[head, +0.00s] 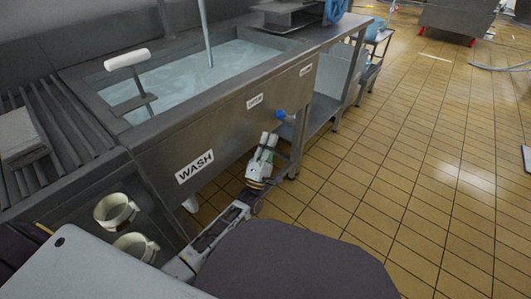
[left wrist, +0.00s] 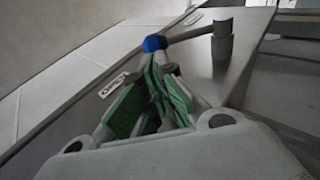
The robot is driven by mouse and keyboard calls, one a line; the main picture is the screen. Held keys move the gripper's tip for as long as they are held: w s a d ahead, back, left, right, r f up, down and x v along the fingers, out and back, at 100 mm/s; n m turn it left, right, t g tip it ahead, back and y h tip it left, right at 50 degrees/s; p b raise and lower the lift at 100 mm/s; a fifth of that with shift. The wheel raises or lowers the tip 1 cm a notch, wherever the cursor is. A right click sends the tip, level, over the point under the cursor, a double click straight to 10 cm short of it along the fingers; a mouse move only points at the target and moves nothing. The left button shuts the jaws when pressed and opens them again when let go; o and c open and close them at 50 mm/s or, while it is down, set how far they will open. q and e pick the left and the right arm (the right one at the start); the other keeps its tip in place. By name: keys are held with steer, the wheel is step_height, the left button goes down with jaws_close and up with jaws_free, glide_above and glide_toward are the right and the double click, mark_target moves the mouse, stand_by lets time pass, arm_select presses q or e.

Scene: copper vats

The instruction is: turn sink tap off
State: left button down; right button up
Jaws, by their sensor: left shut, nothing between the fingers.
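The sink (head: 175,125) is a long metal basin holding water, with a "WASH" label on its front. A stream of water (head: 206,35) runs into it from above; its spout is out of view. A blue-tipped lever (head: 279,114) sticks out from the sink's front, and it also shows in the left wrist view (left wrist: 154,43). My left gripper (head: 267,142) is shut and empty, just below the blue tip. In the left wrist view its green-padded fingers (left wrist: 152,66) point at the blue tip; I cannot tell whether they touch. My right gripper is not in view.
A white-handled grey tool (head: 127,59) stands at the sink's left end. Two pale round containers (head: 115,211) sit below the ribbed draining area (head: 75,125). A sink leg (head: 299,145) stands right of my left gripper. Tiled floor (head: 420,160) on the right is mostly clear.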

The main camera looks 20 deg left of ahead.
mark_target(284, 117)
arm_select(q)
steer(key=shift+b+x, duration=0.7)
steer(key=shift+x, duration=1.8)
steer(key=shift+r+g+h+p, duration=0.2)
steer(key=shift+g+h+p, duration=0.1)
steer(key=shift+p, duration=0.5)
steer(key=shift+w+r+p, duration=0.15)
steer(key=shift+p, duration=0.45)
